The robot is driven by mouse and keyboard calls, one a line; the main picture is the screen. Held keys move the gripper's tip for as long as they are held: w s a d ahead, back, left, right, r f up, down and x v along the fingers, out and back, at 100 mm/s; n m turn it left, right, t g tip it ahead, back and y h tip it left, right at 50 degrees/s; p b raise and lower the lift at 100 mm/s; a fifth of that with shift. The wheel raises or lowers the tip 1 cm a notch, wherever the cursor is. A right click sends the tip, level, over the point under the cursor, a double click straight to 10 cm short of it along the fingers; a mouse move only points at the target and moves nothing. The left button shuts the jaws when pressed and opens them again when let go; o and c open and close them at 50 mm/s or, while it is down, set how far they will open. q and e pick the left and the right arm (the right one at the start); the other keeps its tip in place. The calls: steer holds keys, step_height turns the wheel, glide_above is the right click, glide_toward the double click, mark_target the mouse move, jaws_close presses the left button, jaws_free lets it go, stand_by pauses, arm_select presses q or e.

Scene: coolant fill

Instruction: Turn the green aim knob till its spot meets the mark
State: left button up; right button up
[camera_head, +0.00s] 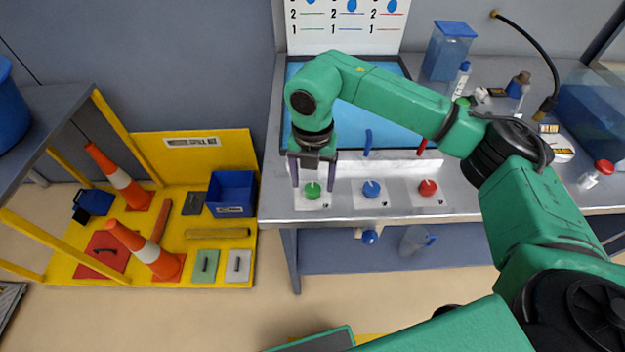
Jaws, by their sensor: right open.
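The green aim knob (312,190) sits on a white plate at the left of a row on the front of the metal bench. My right gripper (312,182) is open above it, with one finger on each side of the knob in this view. I cannot tell whether the fingers touch it. A pale line shows on the knob; its spot and the mark are too small to make out. My left gripper is not in view.
A blue knob (371,189) and a red knob (428,187) stand to the right in the same row. Behind them is a blue panel (385,125) with a blue and a red lever. A yellow spill station (195,262) with cones stands on the floor at left.

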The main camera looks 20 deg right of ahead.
step_height(320, 180, down, 2)
jaws_close()
stand_by(0.3)
steer(key=shift+f+n+b, duration=0.1)
steer(key=shift+n+b, duration=1.1)
steer(key=shift+n, duration=0.1)
steer(key=shift+n+b, duration=1)
steer(key=shift+n, duration=0.7)
steer(key=shift+r, duration=0.2)
jaws_free()
